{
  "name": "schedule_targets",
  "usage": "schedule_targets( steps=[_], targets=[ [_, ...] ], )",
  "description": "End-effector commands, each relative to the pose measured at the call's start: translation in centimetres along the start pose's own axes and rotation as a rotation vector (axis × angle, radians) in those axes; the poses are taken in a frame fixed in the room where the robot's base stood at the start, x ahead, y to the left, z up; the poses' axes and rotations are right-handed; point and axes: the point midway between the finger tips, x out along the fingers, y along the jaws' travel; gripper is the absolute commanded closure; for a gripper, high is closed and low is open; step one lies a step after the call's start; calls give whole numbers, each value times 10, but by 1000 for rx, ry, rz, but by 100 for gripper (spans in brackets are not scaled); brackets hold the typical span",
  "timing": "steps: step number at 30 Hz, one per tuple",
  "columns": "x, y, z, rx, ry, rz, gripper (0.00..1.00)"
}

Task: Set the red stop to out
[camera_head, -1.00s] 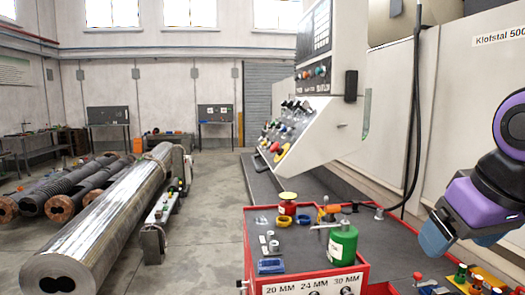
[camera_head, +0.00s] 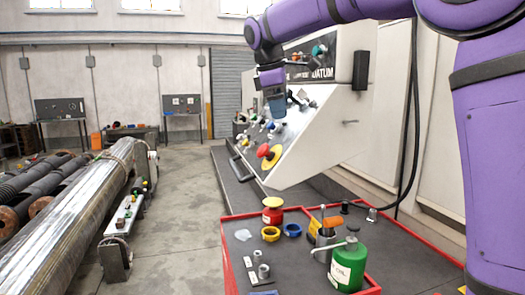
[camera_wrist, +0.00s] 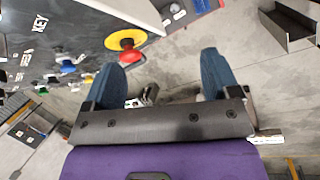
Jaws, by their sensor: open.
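The red stop (camera_head: 263,150) is a red mushroom-shaped button on a yellow round base (camera_head: 273,160), low on the sloped face of the control panel. The red stop (camera_wrist: 131,57) and its yellow base (camera_wrist: 124,39) also show at the upper left in the wrist view. My gripper (camera_head: 277,108) hangs above the panel's sloped face, up from the stop in the head view. In the wrist view my gripper (camera_wrist: 160,65) has its two blue fingers spread with nothing between them. The left fingertip appears just below the stop there; contact cannot be told.
Other knobs and levers (camera_wrist: 67,65) crowd the panel near the stop. A red-edged cart (camera_head: 307,216) with a green oil can (camera_head: 348,266) and several small parts stands in front. A long metal cylinder (camera_head: 65,235) lies at left. The floor between is clear.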

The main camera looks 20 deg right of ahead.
Motion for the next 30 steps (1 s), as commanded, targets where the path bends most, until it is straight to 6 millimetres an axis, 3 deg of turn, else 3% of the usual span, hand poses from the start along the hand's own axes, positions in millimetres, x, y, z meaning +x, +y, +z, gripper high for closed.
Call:
schedule_targets(
  steps=[1,6,15,23,30],
  targets=[
    [6,15,-15,-50,-17,-10,18],
    [21,53,-56,-221,-71,-42,18],
    [51,92,-104,-422,-130,-97,18],
    [65,98,-111,-464,-142,-113,18],
    [99,95,-105,-462,-143,-114,18]
  ],
)
